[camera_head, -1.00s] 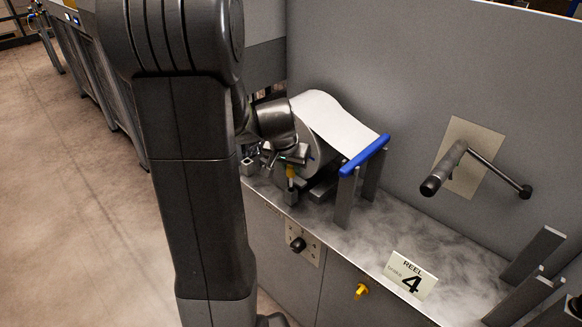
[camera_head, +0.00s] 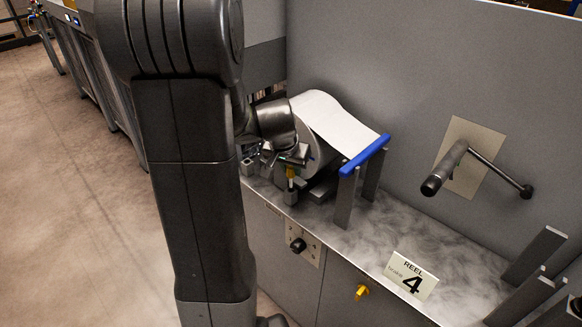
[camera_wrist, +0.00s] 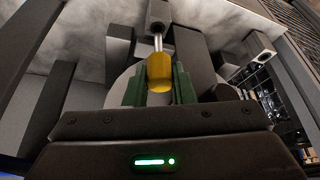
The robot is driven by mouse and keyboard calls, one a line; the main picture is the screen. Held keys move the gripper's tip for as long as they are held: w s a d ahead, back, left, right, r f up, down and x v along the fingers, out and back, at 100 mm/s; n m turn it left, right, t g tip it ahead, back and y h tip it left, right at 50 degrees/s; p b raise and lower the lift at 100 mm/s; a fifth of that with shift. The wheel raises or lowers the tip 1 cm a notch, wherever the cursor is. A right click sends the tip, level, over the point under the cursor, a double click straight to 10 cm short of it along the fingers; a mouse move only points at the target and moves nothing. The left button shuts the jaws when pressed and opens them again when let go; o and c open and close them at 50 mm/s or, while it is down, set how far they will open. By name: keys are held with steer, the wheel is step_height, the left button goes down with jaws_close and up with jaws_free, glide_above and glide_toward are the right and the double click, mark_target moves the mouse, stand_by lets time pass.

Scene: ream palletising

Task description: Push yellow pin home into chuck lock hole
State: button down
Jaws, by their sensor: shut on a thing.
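The yellow pin (camera_head: 290,172) has a yellow head and a bright metal shank. It also shows in the wrist view (camera_wrist: 159,73), where the shank runs from the head to a grey block (camera_wrist: 158,14). That block (camera_head: 291,197) stands below the pin in the head view, in front of the white reel. My gripper (camera_wrist: 159,84) has its green fingers on both sides of the yellow head and is shut on it. Part of the shank is visible between head and block. How deep its tip sits in the hole is hidden.
A white paper reel (camera_head: 322,113) lies behind my gripper, its web running to a blue bar (camera_head: 365,155) on grey posts. A crank handle (camera_head: 449,168) sticks out of the back panel.

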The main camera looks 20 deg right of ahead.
mark_target(290, 177)
steer(key=shift+f+b, duration=2)
steer(key=shift+f, duration=0.3)
steer(key=shift+r, duration=0.2)
steer(key=shift+r+p, duration=1.5)
steer(key=shift+r, duration=0.45)
steer(key=shift+f+b, duration=2.1)
steer(key=shift+b, duration=0.1)
steer(key=c, duration=1.1)
jaws_free()
steer(key=shift+c, duration=0.2)
steer(key=shift+r, duration=0.1)
steer(key=p+v, duration=0.2)
steer(key=v, duration=1.1)
steer(key=shift+r, duration=0.35)
